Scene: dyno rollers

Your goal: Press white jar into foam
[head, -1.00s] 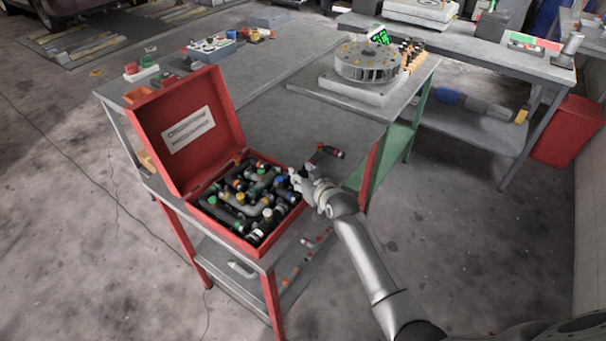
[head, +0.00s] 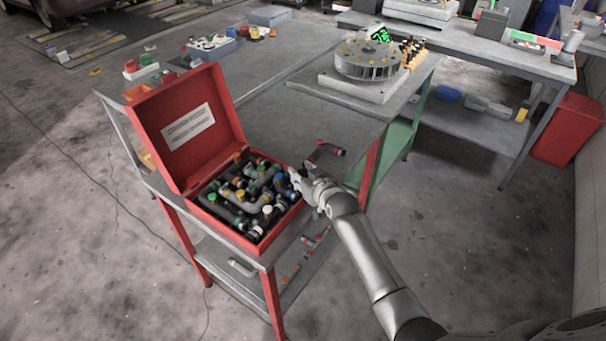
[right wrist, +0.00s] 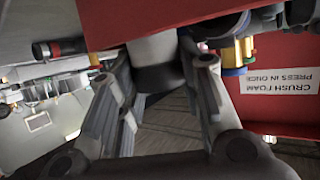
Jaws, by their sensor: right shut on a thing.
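The open red box (head: 226,236) stands on the near end of the grey workbench, packed with dark, grey and coloured-capped pieces. My right gripper (head: 297,180) is at the box's right edge. In the right wrist view its fingers (right wrist: 160,105) are closed around a pale grey-white jar (right wrist: 153,48) with a dark end. In the head view the fingers mostly hide this jar. I cannot tell whether it touches the box. The foam is hidden under the packed pieces. My left gripper is not in view.
The raised lid (head: 190,130) stands at the box's back left. A label (right wrist: 290,88) reading "crush foam press in once" shows upside down in the wrist view. A red-ended dark piece (head: 328,150) lies on the bench beyond my gripper. A round finned device (head: 368,62) stands farther back.

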